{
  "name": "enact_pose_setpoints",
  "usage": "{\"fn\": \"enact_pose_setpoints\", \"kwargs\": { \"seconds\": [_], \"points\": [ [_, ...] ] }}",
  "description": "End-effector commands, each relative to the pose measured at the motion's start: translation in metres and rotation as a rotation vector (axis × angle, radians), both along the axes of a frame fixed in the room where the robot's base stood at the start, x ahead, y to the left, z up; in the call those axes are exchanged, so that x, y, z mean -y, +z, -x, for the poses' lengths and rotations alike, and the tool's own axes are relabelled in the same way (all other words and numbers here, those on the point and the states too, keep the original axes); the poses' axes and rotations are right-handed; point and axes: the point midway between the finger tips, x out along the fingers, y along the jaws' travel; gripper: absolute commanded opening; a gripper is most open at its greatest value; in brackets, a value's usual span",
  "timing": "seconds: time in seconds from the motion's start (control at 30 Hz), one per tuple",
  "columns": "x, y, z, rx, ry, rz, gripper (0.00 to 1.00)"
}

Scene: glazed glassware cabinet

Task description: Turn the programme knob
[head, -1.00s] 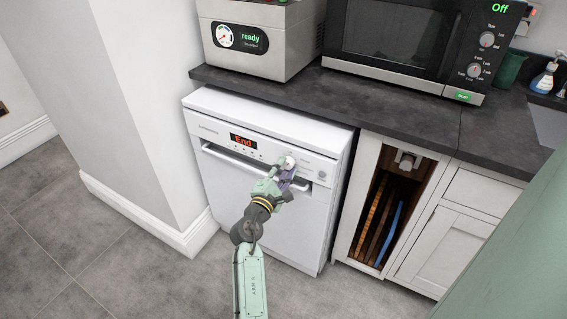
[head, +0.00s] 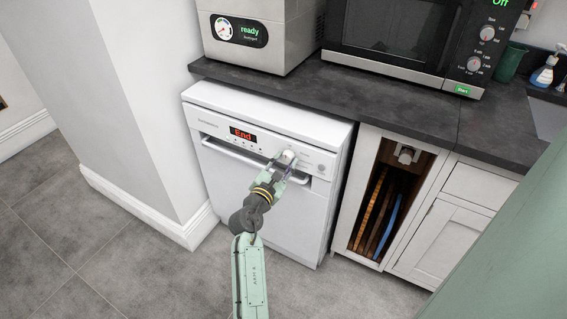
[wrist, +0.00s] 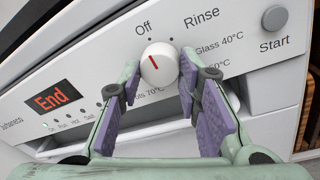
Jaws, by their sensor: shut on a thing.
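The programme knob (wrist: 161,73) is round and white with a red line, on the white dishwasher's (head: 222,178) front panel. In the wrist view the red line points up and slightly left, near the "Off" mark. My gripper (wrist: 160,84) is shut on the knob, one purple-padded finger on each side. In the head view my gripper (head: 284,165) reaches up to the right part of the panel, partly hiding the knob. The display (wrist: 53,97) reads "End" in red.
A grey Start button (wrist: 274,18) sits right of the knob. A handle recess (head: 235,155) runs below the panel. The dark worktop (head: 290,95) above holds a steel appliance (head: 262,45) and a microwave (head: 395,35). Grey floor (head: 130,255) lies clear at left.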

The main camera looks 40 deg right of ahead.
Motion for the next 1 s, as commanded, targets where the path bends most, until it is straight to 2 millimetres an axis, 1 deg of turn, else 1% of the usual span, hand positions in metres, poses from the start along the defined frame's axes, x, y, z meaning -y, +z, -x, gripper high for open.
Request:
{"fn": "enact_pose_setpoints", "kwargs": {
  "seconds": [0.43, 0.47, 0.73, 1.0],
  "points": [
    [0.0001, 0.0006, -0.0002, -0.008, 0.0, 0.004, 0.03],
    [0.0001, 0.0006, -0.0002, -0.008, 0.0, 0.004, 0.33],
    [0.0001, 0.0003, -0.0001, -0.007, 0.0, 0.004, 0.51],
    [-0.0002, 0.0, 0.0001, -0.007, 0.001, 0.003, 0.52]
  ]
}}
